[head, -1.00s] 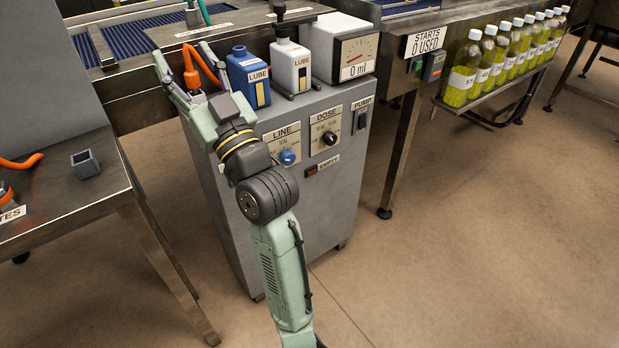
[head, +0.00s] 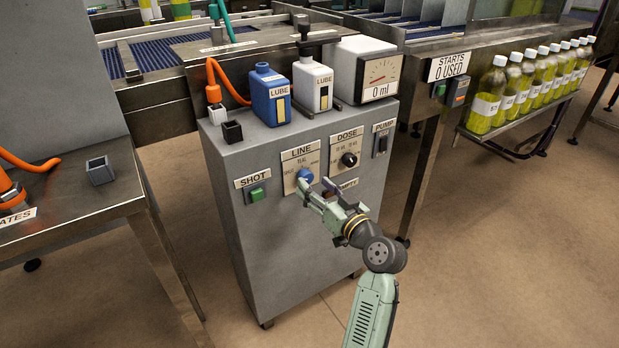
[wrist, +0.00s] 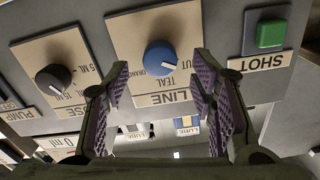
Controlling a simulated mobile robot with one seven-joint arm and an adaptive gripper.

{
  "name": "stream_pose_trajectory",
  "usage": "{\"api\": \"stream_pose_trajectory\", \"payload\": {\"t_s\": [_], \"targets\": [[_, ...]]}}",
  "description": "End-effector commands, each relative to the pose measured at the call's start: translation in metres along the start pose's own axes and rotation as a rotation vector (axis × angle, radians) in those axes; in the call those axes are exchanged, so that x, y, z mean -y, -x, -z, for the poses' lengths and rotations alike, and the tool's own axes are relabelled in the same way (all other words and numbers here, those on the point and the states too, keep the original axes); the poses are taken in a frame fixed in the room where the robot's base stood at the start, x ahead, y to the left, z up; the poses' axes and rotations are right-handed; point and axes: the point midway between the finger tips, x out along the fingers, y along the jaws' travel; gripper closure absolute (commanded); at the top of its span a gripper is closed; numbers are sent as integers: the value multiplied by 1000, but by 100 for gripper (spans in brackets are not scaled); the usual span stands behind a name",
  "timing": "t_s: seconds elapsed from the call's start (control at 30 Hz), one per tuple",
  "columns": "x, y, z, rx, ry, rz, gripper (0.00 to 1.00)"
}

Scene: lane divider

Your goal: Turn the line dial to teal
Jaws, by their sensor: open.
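The line dial is a round blue knob (head: 305,175) on a beige plate under the LINE label on the front of the grey cabinet. It also shows in the wrist view (wrist: 160,56), upside down, with TEAL and ORANGE among the words printed around it. My gripper (head: 314,187) is in front of the cabinet, close to the knob. In the wrist view my gripper (wrist: 160,92) is open, its purple-padded fingers to either side of the knob and apart from it.
The black dose dial (head: 348,159) is right of the line dial, and the green SHOT button (head: 257,195) is left. The pump switch (head: 382,143) is further right. Blue (head: 270,95) and white (head: 313,85) LUBE bottles stand on the cabinet. Floor before the cabinet is clear.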

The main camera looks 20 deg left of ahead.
Motion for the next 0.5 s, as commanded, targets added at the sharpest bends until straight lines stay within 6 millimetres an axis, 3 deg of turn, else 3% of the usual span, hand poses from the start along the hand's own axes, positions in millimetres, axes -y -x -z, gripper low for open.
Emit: {"api": "stream_pose_trajectory", "payload": {"t_s": [0.2, 0.5], "targets": [[0, -28, 1, -1, 0, 0, 49], [0, -35, 0, 0, 1, -1, 49]]}}
